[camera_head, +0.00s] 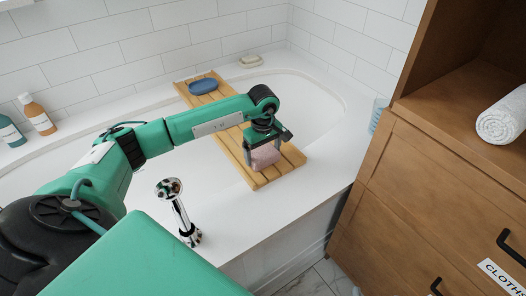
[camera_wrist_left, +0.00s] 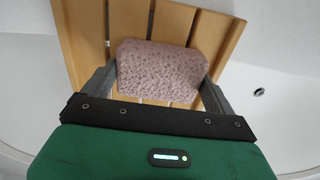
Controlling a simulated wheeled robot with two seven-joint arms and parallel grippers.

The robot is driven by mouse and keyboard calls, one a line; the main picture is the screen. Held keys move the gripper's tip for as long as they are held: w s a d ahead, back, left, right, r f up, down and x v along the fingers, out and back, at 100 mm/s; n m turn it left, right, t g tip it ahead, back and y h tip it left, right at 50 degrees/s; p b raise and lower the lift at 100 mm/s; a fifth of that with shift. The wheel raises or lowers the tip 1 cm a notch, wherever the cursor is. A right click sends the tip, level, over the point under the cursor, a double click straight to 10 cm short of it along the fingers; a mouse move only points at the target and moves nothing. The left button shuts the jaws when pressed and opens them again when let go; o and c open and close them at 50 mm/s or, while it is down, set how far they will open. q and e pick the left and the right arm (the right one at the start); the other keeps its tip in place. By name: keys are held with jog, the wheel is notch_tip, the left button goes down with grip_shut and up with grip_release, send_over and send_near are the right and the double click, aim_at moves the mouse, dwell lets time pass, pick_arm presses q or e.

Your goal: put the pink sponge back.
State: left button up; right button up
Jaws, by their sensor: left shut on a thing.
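The pink sponge (camera_head: 264,157) is at the near end of the slatted wooden bath tray (camera_head: 287,163). My left gripper (camera_head: 262,146) comes down from above and is shut on the sponge. In the left wrist view the sponge (camera_wrist_left: 160,70) sits between the two dark fingers of my left gripper (camera_wrist_left: 158,82), with the tray slats (camera_wrist_left: 210,32) behind it. I cannot tell whether the sponge touches the slats. My right gripper is not in view.
A blue sponge-like item (camera_head: 203,86) lies on the tray's far end. A soap dish (camera_head: 250,61) and two bottles (camera_head: 39,118) stand on the tub rim. A chrome faucet (camera_head: 180,212) rises nearer me. A wooden cabinet (camera_head: 440,190) with a rolled towel (camera_head: 503,115) is at right.

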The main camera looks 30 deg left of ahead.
aim_at(263, 152)
pick_arm(q)
jog(key=o, duration=0.7)
jog(key=shift+r, duration=0.15)
notch_tip(263, 152, up, 3)
jog(key=shift+r+p, duration=0.15)
jog(key=shift+p, duration=0.3)
notch_tip(263, 152, up, 9)
jog(key=shift+f+p, duration=0.15)
jog(key=shift+p, duration=0.45)
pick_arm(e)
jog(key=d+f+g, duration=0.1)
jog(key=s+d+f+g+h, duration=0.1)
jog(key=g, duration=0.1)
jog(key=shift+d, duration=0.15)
